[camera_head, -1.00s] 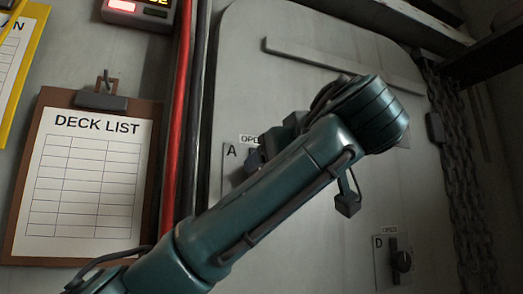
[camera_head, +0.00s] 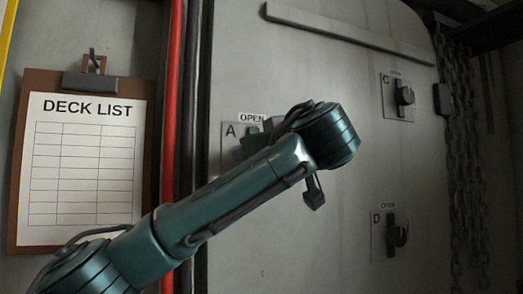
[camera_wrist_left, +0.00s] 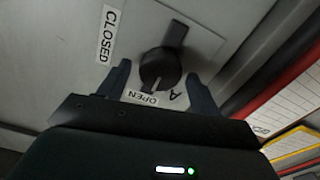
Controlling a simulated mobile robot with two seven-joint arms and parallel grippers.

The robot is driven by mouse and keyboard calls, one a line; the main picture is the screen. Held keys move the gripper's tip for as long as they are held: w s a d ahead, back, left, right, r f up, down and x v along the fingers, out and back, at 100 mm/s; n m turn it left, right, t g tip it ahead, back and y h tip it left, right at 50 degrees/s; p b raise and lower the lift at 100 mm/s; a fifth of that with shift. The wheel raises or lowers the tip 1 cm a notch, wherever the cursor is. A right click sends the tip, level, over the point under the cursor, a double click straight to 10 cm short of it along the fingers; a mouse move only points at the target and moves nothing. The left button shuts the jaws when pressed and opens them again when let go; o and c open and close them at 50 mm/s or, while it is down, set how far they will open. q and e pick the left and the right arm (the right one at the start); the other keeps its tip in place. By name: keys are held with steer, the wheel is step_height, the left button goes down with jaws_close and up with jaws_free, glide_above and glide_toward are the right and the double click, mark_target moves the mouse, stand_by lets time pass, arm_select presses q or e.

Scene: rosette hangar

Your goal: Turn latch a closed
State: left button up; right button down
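Latch A shows in the left wrist view as a dark round knob (camera_wrist_left: 160,68) with a bar, on a pale plate. The bar points up, away from the OPEN label (camera_wrist_left: 143,97); a small light mark on the knob's rim faces that label. The CLOSED label (camera_wrist_left: 110,35) is to the knob's left. My left gripper (camera_wrist_left: 158,71) is open, its fingers on either side of the knob with a small gap at each side. In the head view, latch A's plate (camera_head: 229,145) is partly hidden by my left arm and gripper. My right gripper is not in view.
Latch C (camera_head: 404,95) and latch D (camera_head: 397,236) are on the right of the same grey door (camera_head: 300,250). A raised bar (camera_head: 350,33) crosses the door above. A red pipe (camera_head: 173,90) and a clipboard (camera_head: 80,170) are at left. Chains (camera_head: 464,150) hang at right.

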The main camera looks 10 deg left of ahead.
arm_select(q)
steer(key=c, duration=0.8)
steer(key=shift+c, duration=0.2)
steer(key=shift+f+m+b, duration=0.1)
steer(key=shift+m+b, duration=0.2)
steer(key=shift+b, duration=0.15)
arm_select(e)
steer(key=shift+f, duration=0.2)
arm_select(q)
steer(key=shift+w+d+m+b, duration=0.1)
steer(key=shift+m+b, duration=0.95)
steer(key=shift+m, duration=3.25)
steer(key=shift+d+m+b, duration=0.1)
steer(key=shift+m+b, duration=0.95)
steer(key=shift+m, duration=3.25)
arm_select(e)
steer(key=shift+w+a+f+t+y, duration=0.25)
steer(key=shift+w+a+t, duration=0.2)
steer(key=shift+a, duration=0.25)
arm_select(q)
steer(key=o, duration=1)
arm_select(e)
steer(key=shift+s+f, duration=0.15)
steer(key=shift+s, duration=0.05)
